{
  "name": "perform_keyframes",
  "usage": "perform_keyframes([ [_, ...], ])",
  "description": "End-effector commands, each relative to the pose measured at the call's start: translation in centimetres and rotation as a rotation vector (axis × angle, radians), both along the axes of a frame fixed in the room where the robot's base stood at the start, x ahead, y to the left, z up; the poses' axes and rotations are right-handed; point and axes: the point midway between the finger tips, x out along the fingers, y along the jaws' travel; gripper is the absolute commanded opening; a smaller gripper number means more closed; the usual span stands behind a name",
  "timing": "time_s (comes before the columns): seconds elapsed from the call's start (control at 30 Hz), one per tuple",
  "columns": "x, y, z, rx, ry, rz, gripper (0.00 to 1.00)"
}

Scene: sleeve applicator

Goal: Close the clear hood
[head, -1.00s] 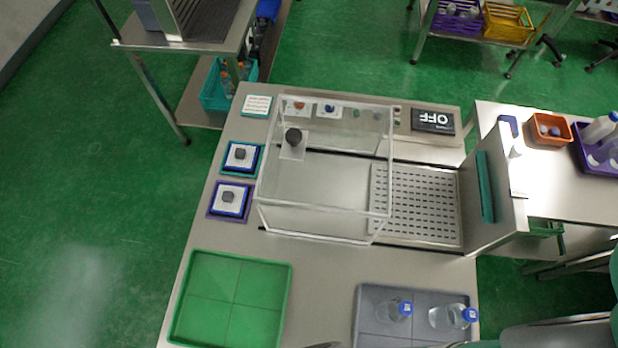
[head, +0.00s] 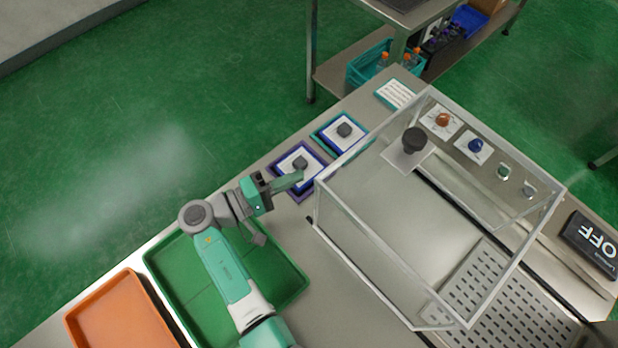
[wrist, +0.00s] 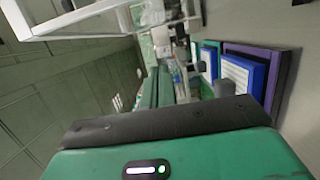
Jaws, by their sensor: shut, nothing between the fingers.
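The clear hood (head: 375,245) is a see-through box with pale edges on the steel bench, in the middle right of the head view. The hood's pale-edged frame (wrist: 75,22) also shows at the upper left of the wrist view. My gripper (head: 290,181) is shut and empty, left of the hood and apart from it. In the head view its fingers overlap the nearer purple-framed dial pad (head: 305,167); contact cannot be told.
A second, teal-framed dial pad (head: 343,133) lies beyond the first. A green tray (head: 180,265) lies below my arm, with an orange tray (head: 122,318) beside it. Orange and blue buttons (head: 475,146) and an OFF display (head: 592,243) line the far side.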

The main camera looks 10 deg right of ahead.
Motion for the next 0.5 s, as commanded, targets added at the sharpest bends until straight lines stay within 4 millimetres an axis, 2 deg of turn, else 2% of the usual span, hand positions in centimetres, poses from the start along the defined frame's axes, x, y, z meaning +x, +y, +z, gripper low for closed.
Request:
perform_keyframes([
  [0.1, 1.0, -2.6, -0.1, 0.001, -0.001, -0.004, 0.0],
  [0.33, 2.8, -7.2, -0.1, 0.001, -0.001, -0.003, 0.0],
  [0.5, 0.5, -8.5, 0.0, 0.003, 0.0, 0.0, 0.0],
])
